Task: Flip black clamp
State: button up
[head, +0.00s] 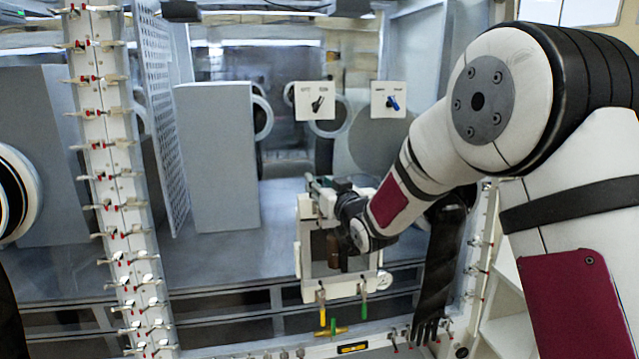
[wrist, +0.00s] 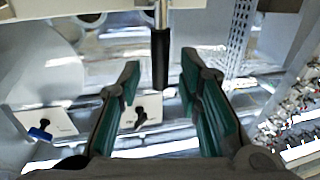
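The black clamp handle (wrist: 160,58) is a dark grip on a thin metal rod that comes in from the top edge of the wrist view. My gripper (wrist: 159,78) is open, with one green-padded finger on either side of the handle. A gap shows on both sides, so neither finger appears to touch it. In the head view my gripper (head: 325,184) is over a white frame (head: 305,237) in the middle. I cannot make out the black handle there; my gripper and wrist likely cover it.
Yellow (head: 321,307) and green (head: 363,304) handles hang below the frame. Behind are white plates with a black knob (head: 318,104) and a blue knob (head: 393,103). A grey box (head: 217,155) and perforated panel (head: 160,100) stand left. A black glove (head: 437,265) hangs right.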

jog(key=shift+w+a, duration=0.2)
jog(key=shift+w, duration=0.2)
grip_shut()
